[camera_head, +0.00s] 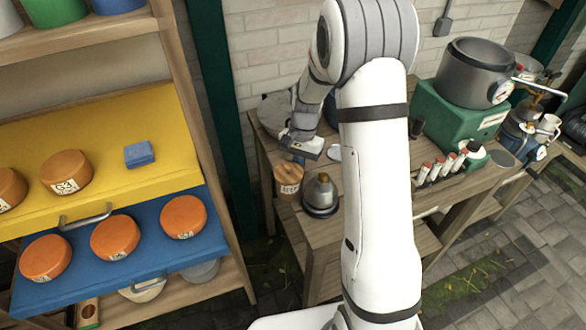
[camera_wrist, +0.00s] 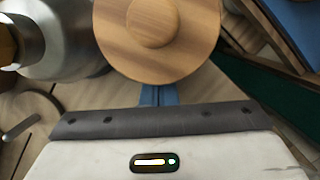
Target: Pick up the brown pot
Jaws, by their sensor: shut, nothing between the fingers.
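The brown pot (camera_head: 289,187) stands on the wooden bench, with dark lettering on its side and a pale wooden lid. In the wrist view its round lid with a knob (camera_wrist: 157,30) fills the top middle. My gripper (camera_head: 302,152) is just above and beside the pot in the head view. In the wrist view its blue fingers (camera_wrist: 158,95) are together with nothing between them, at the near edge of the lid. Whether they touch the lid I cannot tell. The pot's body is mostly hidden under the lid in the wrist view.
A grey metal vessel (camera_head: 321,194) stands close to the pot's right; it also shows in the wrist view (camera_wrist: 75,40). A rack of red-capped tubes (camera_head: 440,165) and a large pot (camera_head: 470,75) on a green box are farther right. Shelves with orange tubs (camera_head: 109,238) stand left.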

